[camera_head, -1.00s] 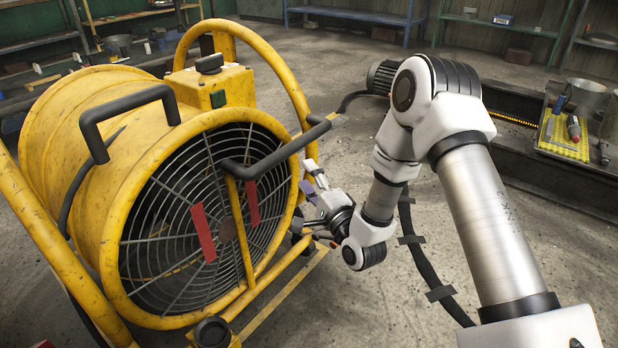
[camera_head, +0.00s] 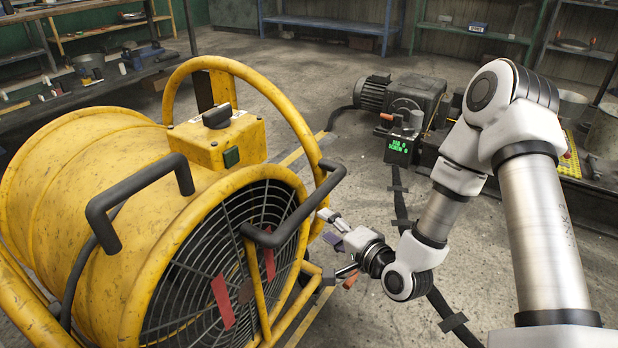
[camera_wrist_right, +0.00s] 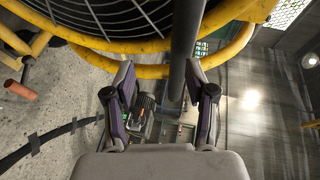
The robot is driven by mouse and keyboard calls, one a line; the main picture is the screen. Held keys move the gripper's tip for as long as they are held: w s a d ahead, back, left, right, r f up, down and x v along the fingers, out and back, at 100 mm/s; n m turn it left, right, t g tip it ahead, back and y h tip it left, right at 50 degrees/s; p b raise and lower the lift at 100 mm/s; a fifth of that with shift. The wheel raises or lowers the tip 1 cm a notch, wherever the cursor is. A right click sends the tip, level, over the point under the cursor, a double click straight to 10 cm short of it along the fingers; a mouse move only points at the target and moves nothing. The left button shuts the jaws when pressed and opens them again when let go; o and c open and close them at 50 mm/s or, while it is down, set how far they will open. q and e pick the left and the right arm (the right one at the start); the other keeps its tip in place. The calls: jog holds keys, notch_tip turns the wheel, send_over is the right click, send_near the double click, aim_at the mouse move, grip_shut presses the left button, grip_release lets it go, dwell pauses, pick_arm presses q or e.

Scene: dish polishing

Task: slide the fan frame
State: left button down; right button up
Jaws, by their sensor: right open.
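The fan frame (camera_head: 293,104) is a yellow tube frame around a large yellow drum fan (camera_head: 75,175). It fills the left of the head view, its dark grille (camera_head: 195,290) facing the lower right. A black bar handle (camera_head: 296,212) sticks out at the frame's front. My right gripper (camera_head: 328,240) is beside the frame's right side, below the handle's outer end. In the right wrist view its two fingers (camera_wrist_right: 161,85) are apart, with a dark bar (camera_wrist_right: 184,45) between them in the picture, nearer the right finger. I cannot tell whether they touch it. My left gripper is out of view.
A black cable (camera_head: 398,205) is taped to the floor. Workbenches (camera_head: 90,85) line the back left. Open concrete floor lies behind the fan.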

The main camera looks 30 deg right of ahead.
aim_at(316, 206)
jog(key=w, duration=0.3)
jog(key=w+r+b, duration=0.1)
jog(key=w, duration=0.3)
jog(key=shift+r, duration=0.15)
jog(key=shift+w+a+b, duration=0.1)
jog(key=shift+w+b, duration=0.2)
jog(key=shift+w, duration=0.05)
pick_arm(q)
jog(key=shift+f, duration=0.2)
pick_arm(e)
grip_shut()
